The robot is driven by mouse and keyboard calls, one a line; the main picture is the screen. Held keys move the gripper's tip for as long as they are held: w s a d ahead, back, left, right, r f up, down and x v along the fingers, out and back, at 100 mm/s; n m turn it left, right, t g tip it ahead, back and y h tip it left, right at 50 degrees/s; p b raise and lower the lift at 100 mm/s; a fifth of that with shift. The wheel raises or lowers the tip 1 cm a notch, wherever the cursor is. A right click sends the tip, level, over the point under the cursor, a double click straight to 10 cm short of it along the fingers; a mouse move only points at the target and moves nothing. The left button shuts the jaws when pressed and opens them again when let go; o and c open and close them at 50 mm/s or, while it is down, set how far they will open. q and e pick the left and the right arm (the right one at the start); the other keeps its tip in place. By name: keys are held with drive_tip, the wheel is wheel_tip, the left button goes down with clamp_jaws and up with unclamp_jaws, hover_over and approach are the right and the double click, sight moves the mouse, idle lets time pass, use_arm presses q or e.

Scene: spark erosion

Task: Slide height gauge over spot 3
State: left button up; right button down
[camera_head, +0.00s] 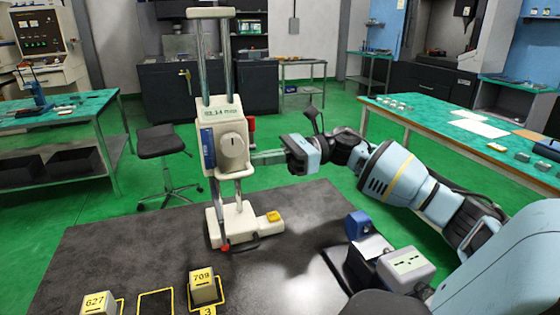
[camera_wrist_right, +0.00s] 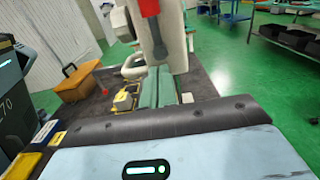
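The height gauge (camera_head: 230,150) stands upright on the dark table, its cream base (camera_head: 240,224) flat on the surface. It also shows in the right wrist view (camera_wrist_right: 174,40). Spot 3 (camera_head: 208,311) is a yellow outline with a label at the front edge; a cream block marked 709 (camera_head: 203,286) stands on it. The gauge is behind and right of that spot. My right gripper (camera_head: 262,157) reaches the gauge's right side at mid height. Its teal fingers (camera_wrist_right: 159,86) lie together; whether they pinch any part is unclear. My left gripper is not in view.
A block marked 627 (camera_head: 97,303) stands front left, beside an empty yellow-outlined spot (camera_head: 155,302). A blue and grey device (camera_head: 403,269) sits at the right. The dark table (camera_head: 130,245) is clear left of the gauge. A stool (camera_head: 161,145) stands behind.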

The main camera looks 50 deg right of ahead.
sight(242, 162)
drive_tip(key=x, duration=0.4)
drive_tip(key=shift+w+a, duration=0.1)
drive_tip(key=shift+a, duration=0.1)
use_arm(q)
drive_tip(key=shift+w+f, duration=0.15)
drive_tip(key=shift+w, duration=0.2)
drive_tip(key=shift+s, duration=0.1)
